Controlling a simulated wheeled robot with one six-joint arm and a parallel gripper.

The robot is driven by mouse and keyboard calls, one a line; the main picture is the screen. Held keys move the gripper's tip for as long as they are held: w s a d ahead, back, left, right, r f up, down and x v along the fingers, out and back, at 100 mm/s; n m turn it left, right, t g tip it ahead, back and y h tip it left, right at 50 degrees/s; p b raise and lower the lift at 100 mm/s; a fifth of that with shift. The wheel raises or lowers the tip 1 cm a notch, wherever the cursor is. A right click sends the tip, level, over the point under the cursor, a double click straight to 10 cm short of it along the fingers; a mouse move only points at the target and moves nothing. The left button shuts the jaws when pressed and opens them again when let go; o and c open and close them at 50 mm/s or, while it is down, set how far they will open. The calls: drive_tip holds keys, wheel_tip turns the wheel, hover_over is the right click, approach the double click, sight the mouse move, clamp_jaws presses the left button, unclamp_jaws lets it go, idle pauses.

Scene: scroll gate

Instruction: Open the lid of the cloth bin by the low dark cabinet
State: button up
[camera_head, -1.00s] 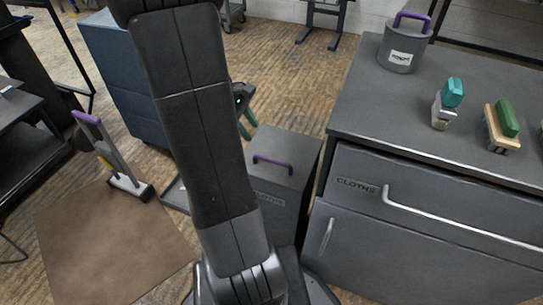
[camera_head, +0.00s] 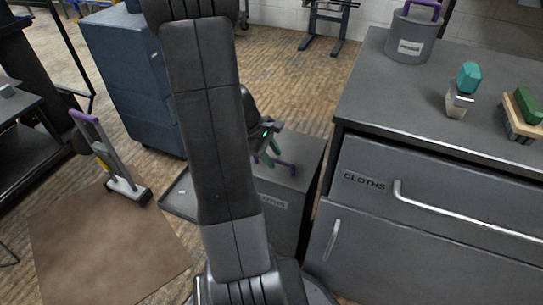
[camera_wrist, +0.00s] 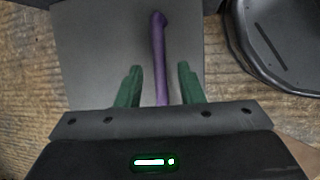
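The cloth bin (camera_head: 285,207) is a dark grey box standing on the floor beside the low dark cabinet (camera_head: 385,215). Its lid (camera_head: 308,152) is flat and shut. A purple bar handle (camera_head: 287,167) sits on the lid; it also shows in the wrist view as a purple bar (camera_wrist: 160,55). My gripper (camera_head: 268,158) is above the lid at the handle. In the wrist view, the green fingers of my gripper (camera_wrist: 160,85) are apart, one on each side of the purple bar, and neither visibly touches it. My arm hides the bin's left part in the head view.
A drawer marked CLOTHS (camera_head: 430,195) is shut. A grey lidded pot (camera_head: 410,40), a teal-topped item (camera_head: 463,90) and a green-topped brush (camera_head: 523,112) stand on the cabinet. A blue cabinet (camera_head: 130,85), a purple-handled stand (camera_head: 110,160) and a brown mat (camera_head: 100,245) are left.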

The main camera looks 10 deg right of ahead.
drive_tip(key=shift+c, duration=0.2)
clamp_jaws()
drive_tip(key=shift+r, duration=0.15)
